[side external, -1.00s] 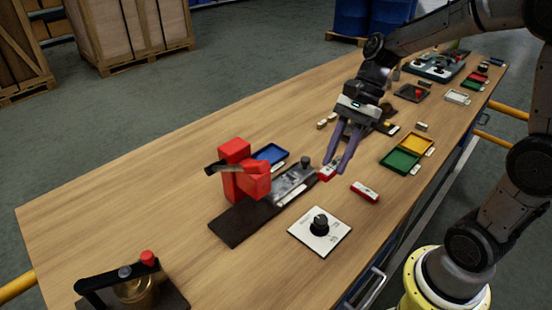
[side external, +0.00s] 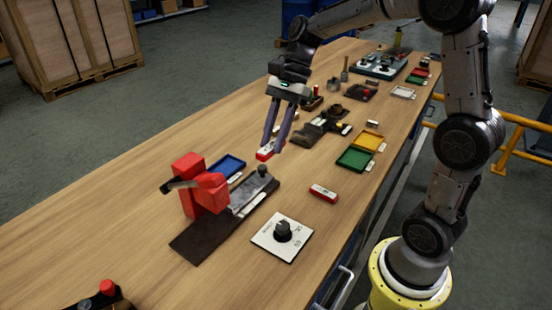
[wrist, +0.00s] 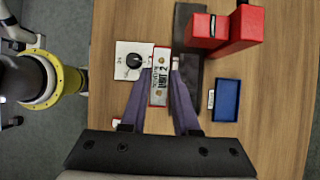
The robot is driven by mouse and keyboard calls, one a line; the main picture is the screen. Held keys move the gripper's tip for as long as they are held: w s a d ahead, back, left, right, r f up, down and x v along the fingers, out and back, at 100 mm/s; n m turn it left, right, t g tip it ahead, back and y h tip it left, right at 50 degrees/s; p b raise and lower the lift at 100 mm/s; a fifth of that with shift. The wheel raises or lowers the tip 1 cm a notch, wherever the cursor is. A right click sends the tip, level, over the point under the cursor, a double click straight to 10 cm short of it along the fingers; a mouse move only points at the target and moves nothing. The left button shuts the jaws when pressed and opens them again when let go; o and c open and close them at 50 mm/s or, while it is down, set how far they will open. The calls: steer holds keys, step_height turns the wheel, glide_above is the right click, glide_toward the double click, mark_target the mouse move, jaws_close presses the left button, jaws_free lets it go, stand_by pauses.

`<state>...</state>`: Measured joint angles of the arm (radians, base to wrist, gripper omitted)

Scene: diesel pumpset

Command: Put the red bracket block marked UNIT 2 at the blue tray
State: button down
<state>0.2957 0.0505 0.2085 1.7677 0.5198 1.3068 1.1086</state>
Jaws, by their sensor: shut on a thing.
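My gripper (side external: 277,143) is shut on the red bracket block (side external: 265,150), which has a white label on top. In the wrist view the block (wrist: 160,78) sits between the fingertips and its label reads UNIT 2. The block appears held above the table. The blue tray (side external: 229,166) lies flat on the table, to the left of and nearer the camera than the block in the side view. It looks empty. In the wrist view the tray (wrist: 227,101) is to the right of my gripper, past the dark base plate.
A red machine (side external: 203,186) stands on a dark base plate (side external: 195,240) beside the tray. Another labelled red block (side external: 323,193) and a dial plate (side external: 283,237) lie nearby. Green (side external: 354,159) and yellow trays sit farther right. The table's left side is clear.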

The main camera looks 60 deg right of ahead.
steer(key=w+d, duration=0.2)
steer(key=w, duration=0.7)
glide_above(225, 170)
step_height(225, 170, down, 10)
steer(key=shift+w+f, duration=0.1)
steer(key=shift+f, duration=0.15)
steer(key=shift+f, duration=3.65)
steer(key=shift+f, duration=0.35)
steer(key=c, duration=0.6)
jaws_free()
steer(key=shift+r, duration=3.5)
